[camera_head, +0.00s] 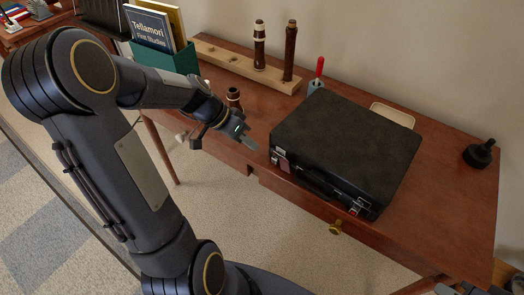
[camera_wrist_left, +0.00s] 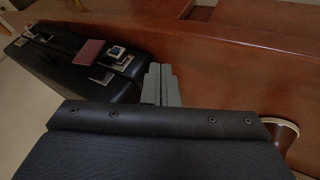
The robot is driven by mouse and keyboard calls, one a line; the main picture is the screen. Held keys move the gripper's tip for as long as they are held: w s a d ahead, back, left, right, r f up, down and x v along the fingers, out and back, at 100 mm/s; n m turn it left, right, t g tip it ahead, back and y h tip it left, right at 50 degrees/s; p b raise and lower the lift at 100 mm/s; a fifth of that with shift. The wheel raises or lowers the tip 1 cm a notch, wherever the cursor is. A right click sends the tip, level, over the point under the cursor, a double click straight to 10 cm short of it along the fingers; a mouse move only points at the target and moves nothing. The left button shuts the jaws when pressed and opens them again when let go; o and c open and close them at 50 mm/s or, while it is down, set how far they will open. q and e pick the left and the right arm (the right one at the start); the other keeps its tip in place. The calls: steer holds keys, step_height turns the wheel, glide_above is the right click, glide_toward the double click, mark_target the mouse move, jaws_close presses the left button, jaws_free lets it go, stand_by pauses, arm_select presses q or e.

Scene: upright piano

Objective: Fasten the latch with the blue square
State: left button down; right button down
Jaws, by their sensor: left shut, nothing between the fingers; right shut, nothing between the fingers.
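A black hard case (camera_head: 345,150) lies closed on the brown table, its handle (camera_head: 313,183) on the front side. One metal latch (camera_head: 279,154) is at its front left corner, another (camera_head: 357,206) at its front right. In the left wrist view, a small blue square (camera_wrist_left: 118,51) shows on the nearer latch, beside a maroon tag (camera_wrist_left: 90,51). Whether that latch is fastened is too small to tell. My left gripper (camera_head: 250,143) is shut and empty, just left of the case's left corner and apart from it; its fingers also show in the wrist view (camera_wrist_left: 161,85).
Behind stand a wooden block (camera_head: 238,62) with upright dark instrument joints (camera_head: 290,50), a red-handled tool (camera_head: 319,72) and a green box of books (camera_head: 170,58). A black round object (camera_head: 480,154) sits at the right.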

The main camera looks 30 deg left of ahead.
mark_target(272, 158)
arm_select(q)
steer(key=shift+s+d+f+p, duration=0.15)
steer(key=shift+d, duration=0.95)
steer(key=shift+s+d+f+p, duration=0.1)
steer(key=shift+d+f+p, duration=0.05)
steer(key=shift+d, duration=0.95)
steer(key=shift+s+d+f+b, duration=0.1)
steer(key=shift+d+f+b, duration=0.05)
steer(key=shift+d+b, duration=0.55)
steer(key=shift+s+d, duration=0.1)
steer(key=shift+d, duration=0.3)
